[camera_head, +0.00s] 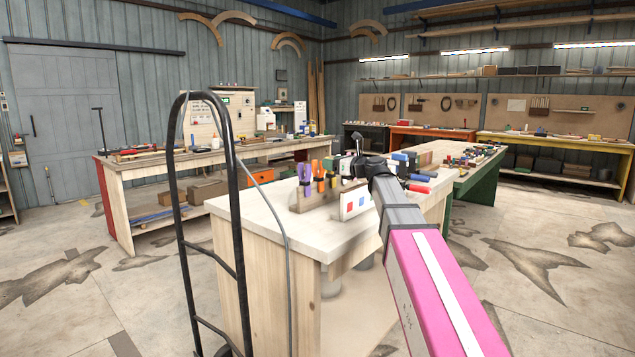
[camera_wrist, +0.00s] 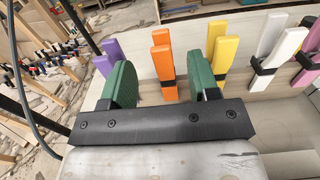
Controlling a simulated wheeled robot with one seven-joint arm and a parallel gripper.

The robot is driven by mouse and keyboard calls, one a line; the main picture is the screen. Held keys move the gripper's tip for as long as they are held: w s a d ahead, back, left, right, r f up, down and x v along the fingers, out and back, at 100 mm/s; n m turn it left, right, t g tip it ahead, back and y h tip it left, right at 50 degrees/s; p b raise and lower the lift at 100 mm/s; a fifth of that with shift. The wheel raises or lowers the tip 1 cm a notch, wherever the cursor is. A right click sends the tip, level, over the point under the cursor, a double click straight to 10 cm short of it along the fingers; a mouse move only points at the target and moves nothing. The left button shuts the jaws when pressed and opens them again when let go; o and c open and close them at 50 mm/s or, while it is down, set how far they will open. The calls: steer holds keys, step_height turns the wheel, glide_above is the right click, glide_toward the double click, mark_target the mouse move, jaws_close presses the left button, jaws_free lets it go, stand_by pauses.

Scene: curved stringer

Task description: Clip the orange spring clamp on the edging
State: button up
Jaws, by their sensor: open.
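The orange spring clamp (camera_wrist: 162,62) stands upright in a row of coloured clamps, its two handles upward and a dark band around it. It also shows small in the head view (camera_head: 320,172). My gripper (camera_wrist: 160,80) is open, with one green finger pad on each side of the orange clamp's line in the wrist view. The clamp appears beyond the pads; I cannot tell whether they touch it. In the head view my gripper (camera_head: 352,167) is over the near bench, partly hidden by my arm. I cannot make out the edging for certain.
A purple clamp (camera_wrist: 106,56) and a yellow clamp (camera_wrist: 226,48) flank the orange one; white (camera_wrist: 278,50) and pink clamps stand further right. The wooden bench (camera_head: 265,222) carries them. A black hand-truck-like frame (camera_head: 237,200) rises at the front left.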

mark_target(317, 175)
steer(key=shift+w+a+f, duration=0.35)
steer(key=shift+w+a, duration=0.4)
steer(key=shift+a, duration=0.25)
steer(key=shift+w+a+f, duration=0.35)
steer(key=shift+w+a, duration=0.45)
steer(key=shift+a, duration=0.15)
steer(key=shift+w+a+f, duration=0.35)
steer(key=shift+w+a, duration=0.4)
steer(key=shift+a, duration=0.25)
jaws_close()
